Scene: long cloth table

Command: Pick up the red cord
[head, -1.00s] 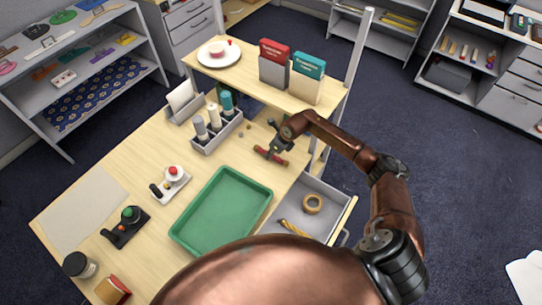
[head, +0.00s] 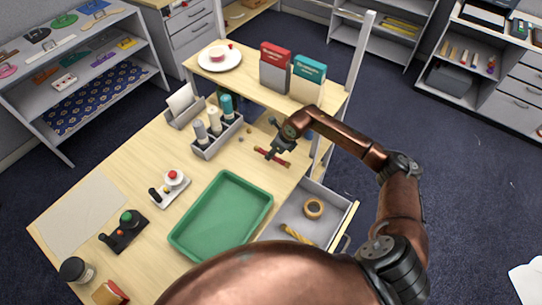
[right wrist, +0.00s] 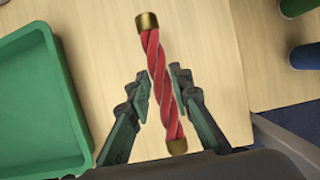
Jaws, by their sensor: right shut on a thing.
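The red cord (right wrist: 153,55) is a twisted red length with brass-coloured end caps. In the right wrist view it runs lengthwise between the two dark fingers of my right gripper (right wrist: 161,84), which is shut on it. In the head view the cord (head: 262,152) is by the right edge of the table, below the raised shelf, with my right gripper (head: 273,156) over its middle. I cannot tell whether the cord touches the tabletop. My left gripper is not in view.
A green tray (head: 190,253) lies in front of the cord. An open grey drawer (head: 336,200) holds a tape roll (head: 313,208) and a yellow twisted cord (head: 297,234). A bottle caddy (head: 207,154) stands to the left, and the raised shelf (head: 245,79) is behind.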

